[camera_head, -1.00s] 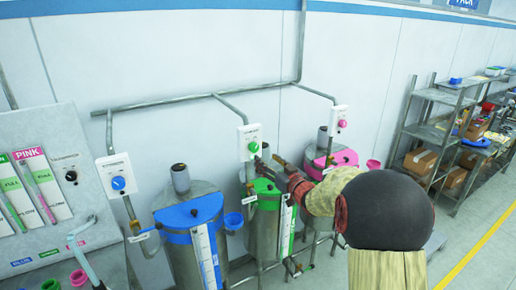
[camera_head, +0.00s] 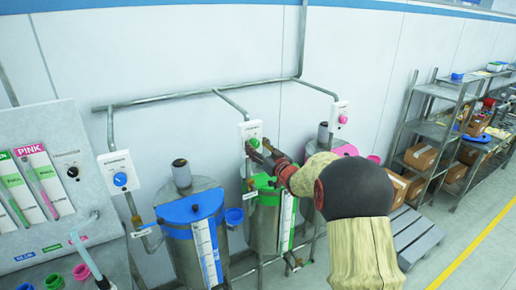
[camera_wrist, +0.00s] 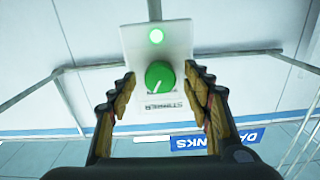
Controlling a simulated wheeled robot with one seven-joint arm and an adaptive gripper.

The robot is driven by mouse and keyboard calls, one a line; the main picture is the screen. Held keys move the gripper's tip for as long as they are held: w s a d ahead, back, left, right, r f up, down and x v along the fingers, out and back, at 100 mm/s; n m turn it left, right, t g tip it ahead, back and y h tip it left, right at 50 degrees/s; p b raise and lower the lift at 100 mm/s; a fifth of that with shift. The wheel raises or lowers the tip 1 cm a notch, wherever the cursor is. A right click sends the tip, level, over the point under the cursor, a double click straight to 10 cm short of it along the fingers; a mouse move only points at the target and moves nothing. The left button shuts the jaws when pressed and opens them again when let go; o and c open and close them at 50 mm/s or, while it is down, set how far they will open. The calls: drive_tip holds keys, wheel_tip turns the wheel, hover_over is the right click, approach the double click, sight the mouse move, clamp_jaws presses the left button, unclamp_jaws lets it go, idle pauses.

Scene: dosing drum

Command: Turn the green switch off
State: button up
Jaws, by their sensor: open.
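The green switch (camera_wrist: 160,76) is a round knob with a white pointer line on a white wall plate (camera_wrist: 178,42). My gripper (camera_wrist: 163,80) is open, with one finger on each side of the knob in the wrist view. I see a gap between each finger and the knob. In the head view my gripper (camera_head: 262,152) is close to the plate and partly overlaps its lower edge.
A blue switch (camera_head: 120,179) is on the left plate and a pink switch (camera_head: 343,119) on the right one. Grey pipes (camera_head: 190,97) run along the wall above. The blue-lidded drum (camera_head: 190,212) stands left of the green one. Shelves (camera_head: 440,125) stand at the right.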

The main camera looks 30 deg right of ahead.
drive_tip(key=shift+c, duration=1.1)
drive_tip(key=c, duration=0.9)
drive_tip(key=shift+c, duration=0.2)
drive_tip(key=shift+f+b, duration=0.1)
drive_tip(key=shift+b, duration=0.25)
drive_tip(key=n+b, duration=0.2)
drive_tip(key=b, duration=0.2)
drive_tip(key=shift+f+n, duration=0.2)
drive_tip(key=shift+n, duration=0.2)
drive_tip(key=n+b, duration=0.2)
drive_tip(key=b, duration=0.1)
drive_tip(key=shift+n+b, duration=0.3)
drive_tip(key=n+b, duration=0.3)
drive_tip(key=b, duration=0.1)
drive_tip(key=shift+n, duration=0.3)
drive_tip(key=shift+r+n+b, duration=0.2)
drive_tip(key=shift+n+b, duration=1.15)
drive_tip(key=shift+n, duration=0.05)
